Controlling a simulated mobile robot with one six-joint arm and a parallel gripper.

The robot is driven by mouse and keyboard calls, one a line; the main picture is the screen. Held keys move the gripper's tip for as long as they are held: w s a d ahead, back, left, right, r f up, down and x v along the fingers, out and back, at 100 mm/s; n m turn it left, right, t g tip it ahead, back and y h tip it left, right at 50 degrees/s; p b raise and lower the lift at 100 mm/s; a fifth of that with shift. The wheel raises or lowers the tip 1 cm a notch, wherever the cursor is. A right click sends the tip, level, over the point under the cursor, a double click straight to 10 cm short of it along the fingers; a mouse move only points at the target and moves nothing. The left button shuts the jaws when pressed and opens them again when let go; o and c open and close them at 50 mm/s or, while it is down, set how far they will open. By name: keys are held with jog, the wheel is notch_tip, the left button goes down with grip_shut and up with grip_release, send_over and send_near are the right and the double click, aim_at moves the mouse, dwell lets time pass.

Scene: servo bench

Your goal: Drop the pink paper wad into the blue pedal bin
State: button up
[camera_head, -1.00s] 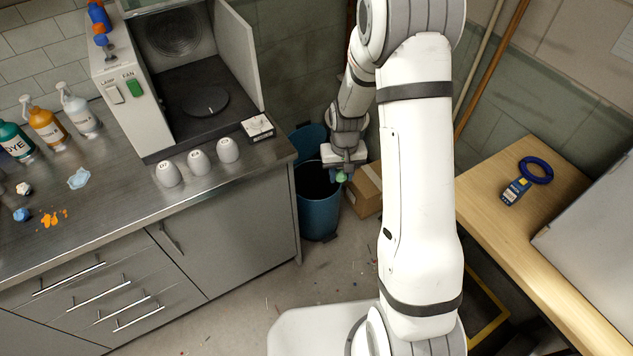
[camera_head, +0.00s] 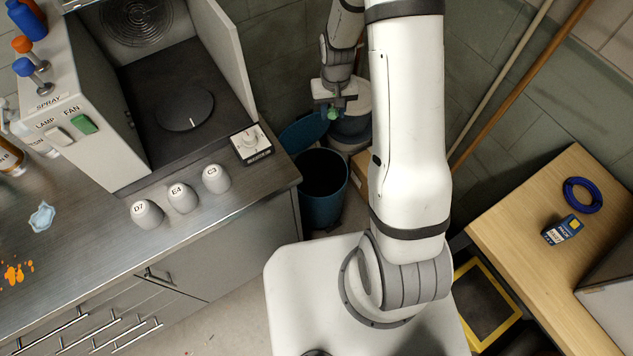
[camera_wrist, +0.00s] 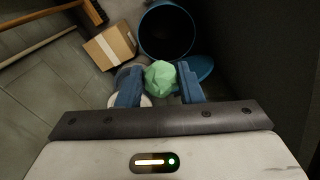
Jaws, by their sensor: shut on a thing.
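My gripper (camera_head: 334,108) is shut on a crumpled pale green wad (camera_wrist: 160,76); it is green, not pink. The wad also shows small under the fingers in the head view (camera_head: 333,115). I see no pink wad in either current view. The blue pedal bin (camera_head: 323,211) stands on the floor beside the bench end, its lid (camera_head: 302,132) swung open and its mouth dark. In the wrist view, the bin (camera_wrist: 168,7) is above the wad in the picture, and the wad does not overlap the mouth's middle. In the head view, my gripper appears beyond the mouth, right of the lid.
A pale, dark-banded round container (camera_head: 352,128) stands behind the bin. A cardboard box (camera_wrist: 110,45) is beside the bin. The steel bench (camera_head: 190,235) holds several cups and a spray booth.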

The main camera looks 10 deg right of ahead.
jog(key=w+f+b, duration=0.3)
jog(key=f+b, duration=1)
jog(key=f, duration=0.2)
jog(key=w+f+m+b, duration=0.1)
jog(key=w+f+b, duration=0.2)
jog(key=f+b, duration=1)
jog(key=w+f+b, duration=0.3)
jog(key=f+b, duration=1.1)
jog(key=f, duration=0.5)
jog(key=shift+f, duration=0.1)
jog(key=o, duration=1.2)
jog(key=shift+m, duration=0.3)
notch_tip(320, 180, up, 8)
jog(key=shift+f+p, duration=0.1)
jog(key=shift+p, duration=1.05)
